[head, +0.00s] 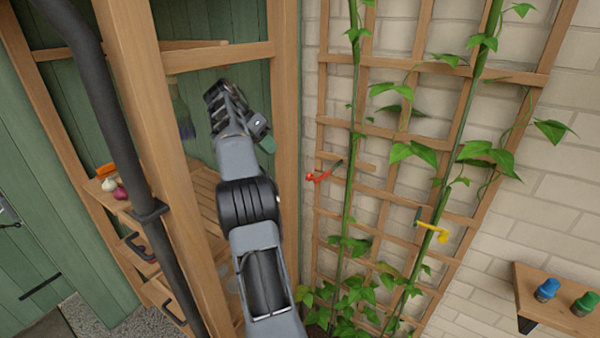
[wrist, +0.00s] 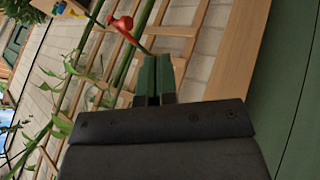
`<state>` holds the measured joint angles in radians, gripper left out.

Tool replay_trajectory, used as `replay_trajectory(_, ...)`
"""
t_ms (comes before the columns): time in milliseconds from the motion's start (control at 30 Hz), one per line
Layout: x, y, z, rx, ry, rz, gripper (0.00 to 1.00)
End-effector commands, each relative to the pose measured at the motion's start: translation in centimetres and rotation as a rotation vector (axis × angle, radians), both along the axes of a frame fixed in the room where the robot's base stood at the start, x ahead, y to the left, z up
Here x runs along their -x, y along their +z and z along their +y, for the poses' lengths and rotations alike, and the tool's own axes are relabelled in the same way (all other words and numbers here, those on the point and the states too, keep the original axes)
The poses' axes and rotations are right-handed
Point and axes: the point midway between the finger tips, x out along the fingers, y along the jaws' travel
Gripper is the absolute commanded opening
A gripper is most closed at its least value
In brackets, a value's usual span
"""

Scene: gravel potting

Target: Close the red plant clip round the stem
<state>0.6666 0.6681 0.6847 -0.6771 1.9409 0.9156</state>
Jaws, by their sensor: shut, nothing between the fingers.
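The red plant clip (head: 318,177) is at the left climbing stem (head: 349,190), in front of the wooden trellis. Its red part sticks out to the left of the stem, with a dark piece beside it at the stem. Whether it closes round the stem is too small to tell. The wrist view shows the red clip (wrist: 122,26) just beyond and left of my fingertips, apart from them. My gripper (head: 267,145) is left of the clip in the head view. Its green fingers (wrist: 154,72) are together and empty.
A yellow clip (head: 441,234) sits on the right stem. The wooden trellis (head: 390,190) stands against a pale brick wall. A wooden cabinet post (head: 284,100) is close by my gripper. A small shelf (head: 560,310) with blue and green pots is at lower right.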

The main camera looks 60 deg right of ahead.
Motion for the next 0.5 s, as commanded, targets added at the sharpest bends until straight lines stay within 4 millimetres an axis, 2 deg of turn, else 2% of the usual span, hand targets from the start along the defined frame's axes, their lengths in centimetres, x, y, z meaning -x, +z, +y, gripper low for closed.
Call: replay_trajectory(500, 4.9, -7.4, -3.1, -0.003, -0.003, 0.002, 0.0)
